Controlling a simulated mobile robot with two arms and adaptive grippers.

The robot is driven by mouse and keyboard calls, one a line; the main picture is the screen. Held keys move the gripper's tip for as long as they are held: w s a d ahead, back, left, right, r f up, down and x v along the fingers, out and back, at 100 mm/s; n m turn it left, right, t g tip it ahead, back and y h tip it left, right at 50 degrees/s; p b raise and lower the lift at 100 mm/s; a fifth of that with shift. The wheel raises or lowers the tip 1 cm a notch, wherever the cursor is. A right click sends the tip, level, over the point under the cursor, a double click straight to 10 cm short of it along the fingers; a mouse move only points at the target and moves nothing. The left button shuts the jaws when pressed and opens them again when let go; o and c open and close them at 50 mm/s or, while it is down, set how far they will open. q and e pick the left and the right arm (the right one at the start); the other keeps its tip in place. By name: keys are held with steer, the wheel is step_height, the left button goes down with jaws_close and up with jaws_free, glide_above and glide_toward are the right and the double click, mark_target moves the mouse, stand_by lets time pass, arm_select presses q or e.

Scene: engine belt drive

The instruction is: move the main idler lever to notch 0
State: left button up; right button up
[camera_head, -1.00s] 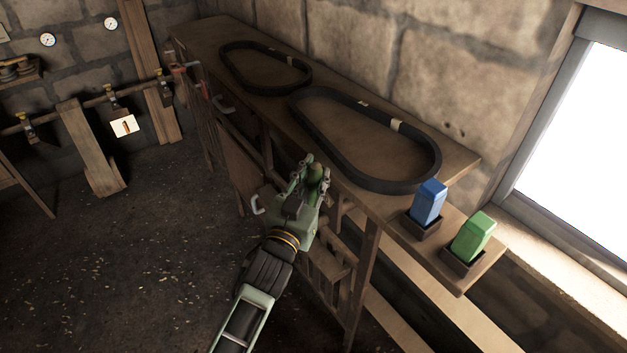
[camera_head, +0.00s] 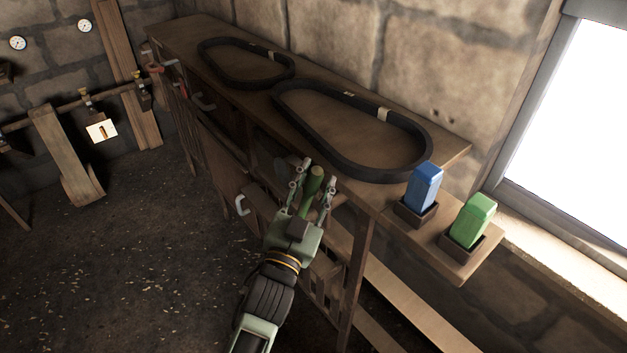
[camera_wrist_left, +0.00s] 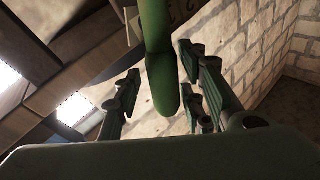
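A green lever handle (camera_head: 313,182) stands just off the front of the wooden workbench. My left gripper (camera_head: 318,174) is open, with one finger on each side of the handle. In the left wrist view, the green handle (camera_wrist_left: 160,75) hangs down from the top edge between the spread fingers (camera_wrist_left: 163,88), with visible gaps on both sides. A pale plate with dark marks (camera_wrist_left: 178,12) shows partly behind the handle; I cannot read the notch. The lever's lower end is hidden in the head view. My right gripper is not in view.
Two black belts (camera_head: 413,148) lie on the workbench (camera_head: 455,150). A blue block (camera_head: 424,188) and a green block (camera_head: 471,220) stand in dark holders at its near right end. Grey pull handles (camera_head: 241,205) stick out along the bench front. Open floor (camera_head: 150,260) lies left.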

arm_select(q)
steer(key=shift+w+r, duration=0.1)
steer(key=v, duration=1.2)
stand_by(0.4)
